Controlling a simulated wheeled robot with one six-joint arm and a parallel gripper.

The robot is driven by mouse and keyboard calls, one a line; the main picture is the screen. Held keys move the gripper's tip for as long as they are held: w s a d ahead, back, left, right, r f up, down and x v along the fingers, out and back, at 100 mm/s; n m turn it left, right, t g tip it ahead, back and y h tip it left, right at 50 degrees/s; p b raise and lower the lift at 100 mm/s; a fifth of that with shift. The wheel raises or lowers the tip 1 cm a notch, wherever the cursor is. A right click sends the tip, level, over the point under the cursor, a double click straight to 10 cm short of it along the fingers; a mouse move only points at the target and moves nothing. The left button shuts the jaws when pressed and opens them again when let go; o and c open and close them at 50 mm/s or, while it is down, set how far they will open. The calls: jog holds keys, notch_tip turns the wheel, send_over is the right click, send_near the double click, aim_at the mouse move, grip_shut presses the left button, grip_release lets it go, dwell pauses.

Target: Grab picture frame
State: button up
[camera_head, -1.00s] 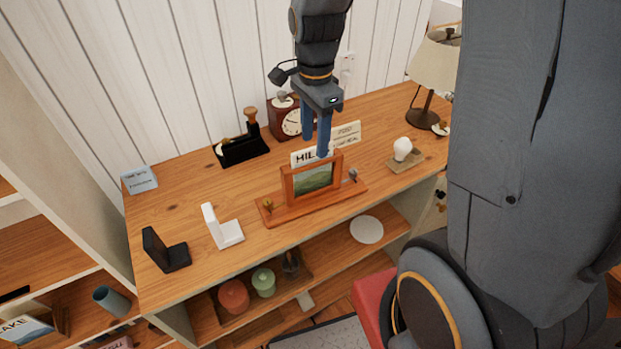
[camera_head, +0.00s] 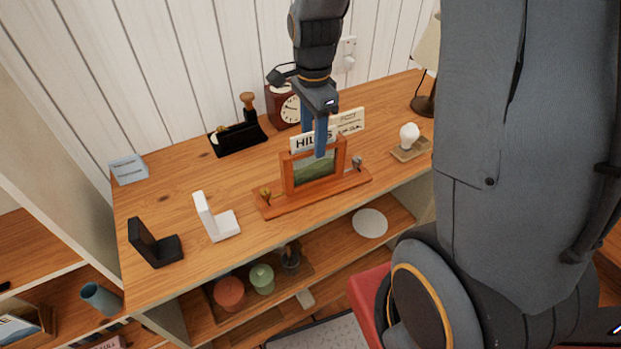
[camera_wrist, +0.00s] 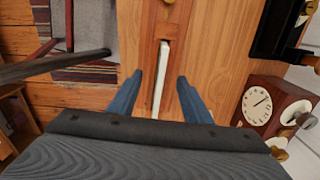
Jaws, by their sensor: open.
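The picture frame (camera_head: 287,176) is a small wooden frame with a green landscape picture, upright on a wooden base with small knobs, on the shelf top. A white "HILLS" sign (camera_head: 300,143) stands just behind it. My gripper (camera_head: 314,140) points down from above, open, its blue fingers at the frame's top edge. The nearer finger overlaps the picture; the other's tip is hidden behind the sign. In the wrist view, my gripper (camera_wrist: 160,95) has a finger on each side of a thin white upright edge; I cannot tell whether that is the sign or the frame.
A clock (camera_head: 285,105) and black stamp-like item (camera_head: 238,137) stand behind. A bulb on a block (camera_head: 409,137) and a lamp (camera_head: 425,104) are to the right. White (camera_head: 215,219) and black (camera_head: 153,245) bookends stand left. The shelf top between is mostly clear.

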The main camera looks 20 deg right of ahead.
aim_at(314, 168)
jog(key=shift+f+p, duration=0.95)
jog(key=shift+f, duration=2.3)
jog(key=shift+d, duration=0.1)
grip_shut()
